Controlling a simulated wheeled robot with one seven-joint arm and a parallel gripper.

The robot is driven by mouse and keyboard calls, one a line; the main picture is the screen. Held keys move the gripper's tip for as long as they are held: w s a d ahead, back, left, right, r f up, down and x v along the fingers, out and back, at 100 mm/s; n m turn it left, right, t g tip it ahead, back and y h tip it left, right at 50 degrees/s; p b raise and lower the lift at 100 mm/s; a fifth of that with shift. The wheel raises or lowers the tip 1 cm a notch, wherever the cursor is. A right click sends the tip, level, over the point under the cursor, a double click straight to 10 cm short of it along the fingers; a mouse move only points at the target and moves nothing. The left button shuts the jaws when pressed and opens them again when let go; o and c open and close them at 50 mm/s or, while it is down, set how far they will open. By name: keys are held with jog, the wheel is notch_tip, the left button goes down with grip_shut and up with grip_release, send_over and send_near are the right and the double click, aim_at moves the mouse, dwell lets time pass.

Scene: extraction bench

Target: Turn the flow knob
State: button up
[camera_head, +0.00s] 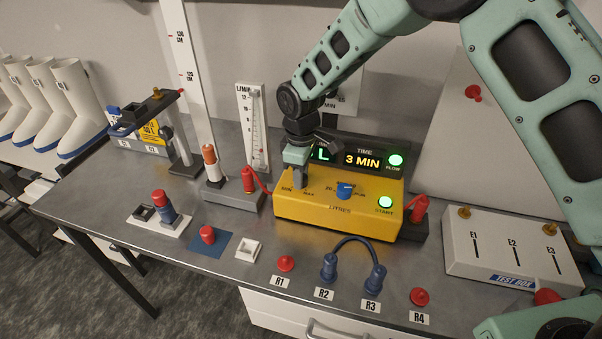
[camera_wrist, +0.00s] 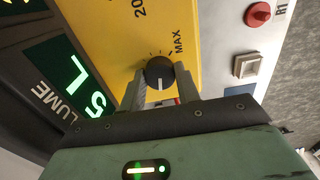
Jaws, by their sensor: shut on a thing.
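The yellow flow box (camera_head: 330,212) stands on the metal bench and has MIN and MAX marks at the left of its top panel. In the wrist view, a round black knob (camera_wrist: 159,73) with a white pointer line sits on the yellow panel beside the MAX mark. My gripper (camera_wrist: 159,82) has one finger on each side of this knob and is shut on it. In the head view, my gripper (camera_head: 298,180) reaches down onto the left of the box and hides the knob there.
A blue litres knob (camera_head: 345,191) and a lit green START button (camera_head: 385,202) sit to the right on the box. Behind, a lit display (camera_head: 362,159) reads 3 MIN. A flowmeter (camera_head: 253,125) stands left.

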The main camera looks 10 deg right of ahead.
jog(key=m+b, duration=0.2)
jog(key=m, duration=0.1)
jog(key=shift+m+b, duration=0.3)
jog(key=shift+m, duration=1)
jog(key=o, duration=1)
jog(key=shift+r, duration=0.1)
notch_tip(320, 180, up, 17)
jog(key=b, duration=0.3)
jog(key=shift+r+b, duration=0.15)
jog(key=shift+b, duration=0.25)
